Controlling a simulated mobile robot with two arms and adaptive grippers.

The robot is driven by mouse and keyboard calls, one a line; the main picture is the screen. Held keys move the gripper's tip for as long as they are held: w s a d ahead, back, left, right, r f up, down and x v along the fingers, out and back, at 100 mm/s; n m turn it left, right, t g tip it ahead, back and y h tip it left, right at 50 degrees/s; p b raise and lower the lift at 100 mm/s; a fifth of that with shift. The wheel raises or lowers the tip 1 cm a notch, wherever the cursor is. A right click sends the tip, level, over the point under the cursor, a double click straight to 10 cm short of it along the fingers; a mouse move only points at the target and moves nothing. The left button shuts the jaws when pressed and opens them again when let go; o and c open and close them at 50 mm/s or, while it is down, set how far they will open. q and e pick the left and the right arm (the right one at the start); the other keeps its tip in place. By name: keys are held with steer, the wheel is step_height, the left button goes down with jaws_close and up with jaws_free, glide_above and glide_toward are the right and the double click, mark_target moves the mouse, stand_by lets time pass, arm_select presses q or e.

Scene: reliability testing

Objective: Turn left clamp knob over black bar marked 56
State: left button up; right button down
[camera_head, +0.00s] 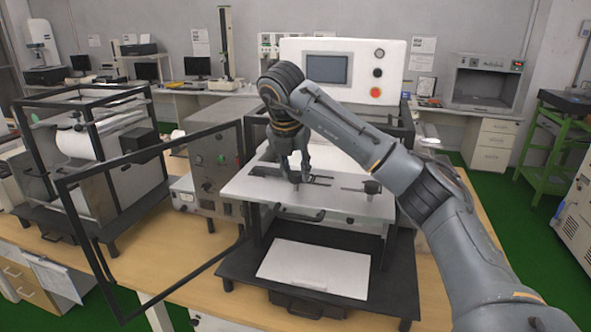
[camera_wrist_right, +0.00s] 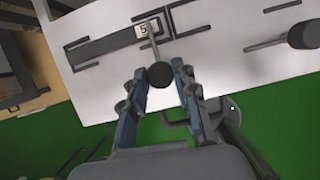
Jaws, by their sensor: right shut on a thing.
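The left clamp knob (camera_wrist_right: 160,74) is a round dark ball on a thin rod. It sits between the fingertips of my right gripper (camera_wrist_right: 160,80), which is shut on it. In the head view my right gripper (camera_head: 294,176) reaches down onto the left part of the white plate (camera_head: 335,203) and mostly hides this knob. The black bar (camera_wrist_right: 100,45) lies on the plate beyond the knob in the wrist view. A white label (camera_wrist_right: 145,28) on it shows a 5; the rod partly covers the rest. My left gripper is not in view.
A second dark clamp knob (camera_head: 372,187) stands at the plate's right; it also shows in the wrist view (camera_wrist_right: 303,34). An open black frame door (camera_head: 155,205) juts out at the left. A grey control box (camera_head: 215,175) stands beside the plate. A white panel (camera_head: 315,268) lies below.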

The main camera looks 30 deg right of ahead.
stand_by(0.3)
steer(key=c, duration=1)
jaws_free()
steer(key=v, duration=1.2)
steer(key=shift+w, duration=0.1)
